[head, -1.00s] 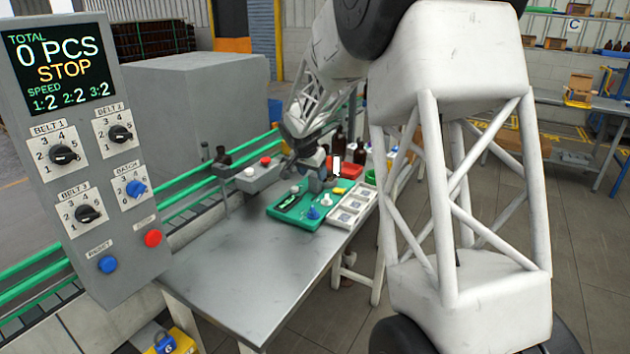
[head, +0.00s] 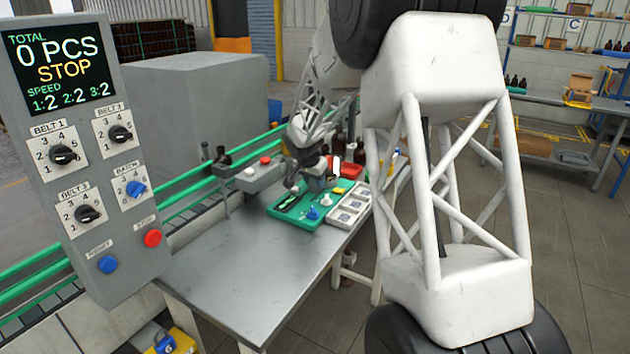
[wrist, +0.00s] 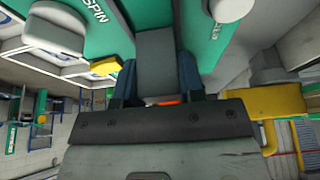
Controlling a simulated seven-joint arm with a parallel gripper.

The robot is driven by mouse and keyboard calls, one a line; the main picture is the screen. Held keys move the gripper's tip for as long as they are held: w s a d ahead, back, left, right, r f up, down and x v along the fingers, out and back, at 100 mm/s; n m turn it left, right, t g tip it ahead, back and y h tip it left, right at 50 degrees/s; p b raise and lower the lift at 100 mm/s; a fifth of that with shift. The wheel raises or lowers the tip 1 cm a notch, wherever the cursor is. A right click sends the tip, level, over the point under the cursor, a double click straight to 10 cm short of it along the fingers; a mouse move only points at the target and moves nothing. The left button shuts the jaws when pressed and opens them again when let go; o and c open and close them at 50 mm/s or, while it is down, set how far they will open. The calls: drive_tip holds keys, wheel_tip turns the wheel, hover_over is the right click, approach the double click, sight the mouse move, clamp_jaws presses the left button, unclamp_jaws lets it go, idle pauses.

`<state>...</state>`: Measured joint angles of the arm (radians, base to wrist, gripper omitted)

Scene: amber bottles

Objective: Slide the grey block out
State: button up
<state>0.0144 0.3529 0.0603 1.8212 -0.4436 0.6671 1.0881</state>
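The grey block (wrist: 156,62) stands between the two blue-sided fingers of my gripper (wrist: 157,84) in the wrist view. The fingers lie against both its sides with no gap that I can see, so my gripper looks shut on it. The block's near end is hidden by the gripper body. Its far end lies over the green board (wrist: 110,25), which carries white lettering. In the head view my gripper (head: 314,180) is over the back part of the green board (head: 276,211), and the block is too small there to make out clearly.
A yellow piece (wrist: 107,65) lies beside the block. A blue piece (head: 313,213) and a white piece (head: 326,200) stand on the board. A white tray (head: 338,221) adjoins it on the right. A red bin (head: 350,170) and bottles stand behind. The front table (head: 240,275) is clear.

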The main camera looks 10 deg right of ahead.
sight(312, 194)
clamp_jaws()
drive_tip(key=shift+s+a, duration=1.4)
drive_tip(key=shift+a, duration=0.05)
drive_tip(key=o, duration=0.6)
unclamp_jaws()
drive_tip(key=shift+o, duration=0.2)
drive_tip(key=v, duration=0.8)
